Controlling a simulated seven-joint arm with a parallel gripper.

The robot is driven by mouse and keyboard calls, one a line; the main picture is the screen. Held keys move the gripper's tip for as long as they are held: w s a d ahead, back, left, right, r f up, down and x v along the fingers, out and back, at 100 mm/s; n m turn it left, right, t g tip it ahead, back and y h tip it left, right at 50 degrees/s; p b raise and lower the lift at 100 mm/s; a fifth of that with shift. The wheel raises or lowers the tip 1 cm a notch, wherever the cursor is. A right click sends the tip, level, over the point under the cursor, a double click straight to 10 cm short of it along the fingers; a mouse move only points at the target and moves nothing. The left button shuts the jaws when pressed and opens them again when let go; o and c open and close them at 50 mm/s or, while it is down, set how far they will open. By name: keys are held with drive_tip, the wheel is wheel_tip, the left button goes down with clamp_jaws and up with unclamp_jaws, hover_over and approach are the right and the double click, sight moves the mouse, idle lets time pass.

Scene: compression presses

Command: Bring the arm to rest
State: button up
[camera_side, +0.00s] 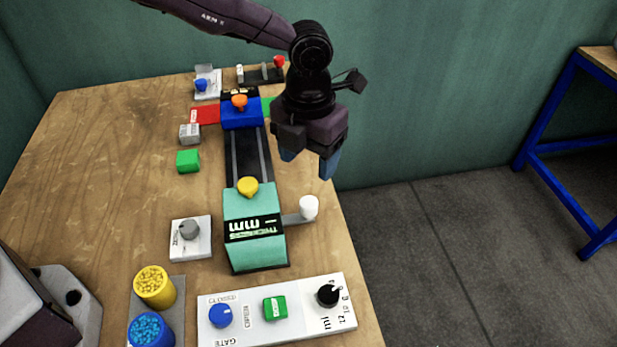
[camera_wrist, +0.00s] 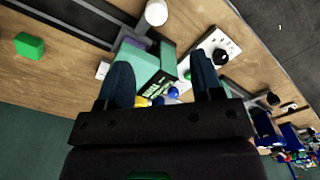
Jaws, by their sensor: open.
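My gripper (camera_side: 308,166) hangs in the air near the right edge of the wooden table, fingers pointing down. Its blue fingers are apart with nothing between them. In the wrist view the two fingers of my gripper (camera_wrist: 160,82) frame the teal press body behind them. The teal press (camera_side: 254,225) has a yellow knob (camera_side: 248,186) on top and a white-tipped lever (camera_side: 308,207) at its right side. My gripper is apart from the press, above and behind it in the side view.
A white panel (camera_side: 240,333) with knobs lies at the front. Yellow (camera_side: 155,287) and blue (camera_side: 151,331) cups stand left of it. A green block (camera_side: 188,161) and grey block (camera_side: 189,134) lie left of the dark track. A blue block (camera_side: 240,115) sits across the track's far end.

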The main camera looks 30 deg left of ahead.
wheel_tip(320, 180, up, 2)
drive_tip(key=shift+r, duration=0.1)
idle(0.5)
drive_tip(key=s+a+r+m+t, duration=0.2)
drive_tip(key=s+a+r+m, duration=0.6)
drive_tip(key=m, duration=1)
drive_tip(key=s+a+r+m+t, duration=0.3)
drive_tip(key=s+a+r+m, duration=0.6)
drive_tip(key=s+a+m, duration=0.6)
drive_tip(key=s+m, duration=0.1)
drive_tip(key=m, duration=0.2)
drive_tip(key=shift+s+a+r+t, duration=0.15)
drive_tip(key=shift+s+r+t, duration=0.1)
drive_tip(key=shift+t, duration=0.05)
